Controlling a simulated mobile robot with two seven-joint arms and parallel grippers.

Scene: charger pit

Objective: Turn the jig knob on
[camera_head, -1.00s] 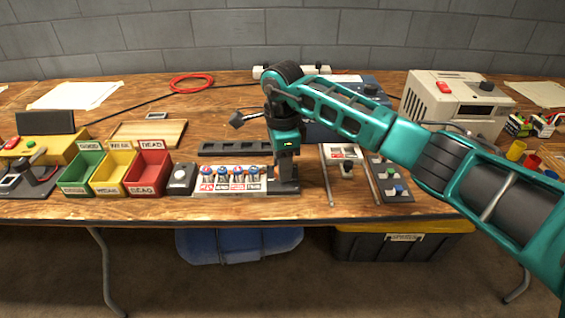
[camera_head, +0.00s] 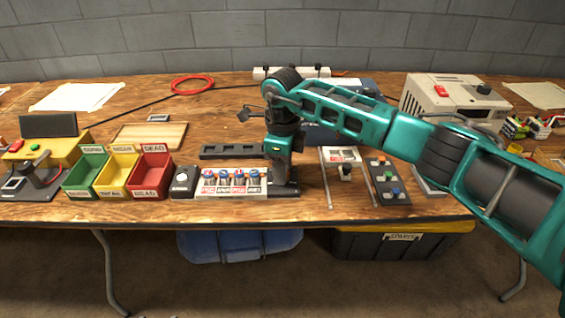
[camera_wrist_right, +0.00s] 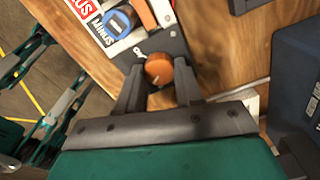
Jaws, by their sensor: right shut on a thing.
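The jig (camera_head: 203,190) is a pale tray with several upright cells in a row, on the wooden bench at the middle of the head view. Its dark end plate (camera_wrist_right: 172,42) carries a round orange knob (camera_wrist_right: 158,69) with a pale pointer mark, seen in the right wrist view. My right gripper (camera_wrist_right: 159,82) is shut on the knob, one finger on each side of it. In the head view the right gripper (camera_head: 282,182) points down at the jig's right end and hides the knob. My left gripper is not in view.
A small black box with a round white button (camera_head: 183,180) stands left of the jig, beside the red bin (camera_head: 150,193). An empty dark rack (camera_head: 230,151) lies behind the jig. A panel with coloured buttons (camera_head: 397,199) lies to the right.

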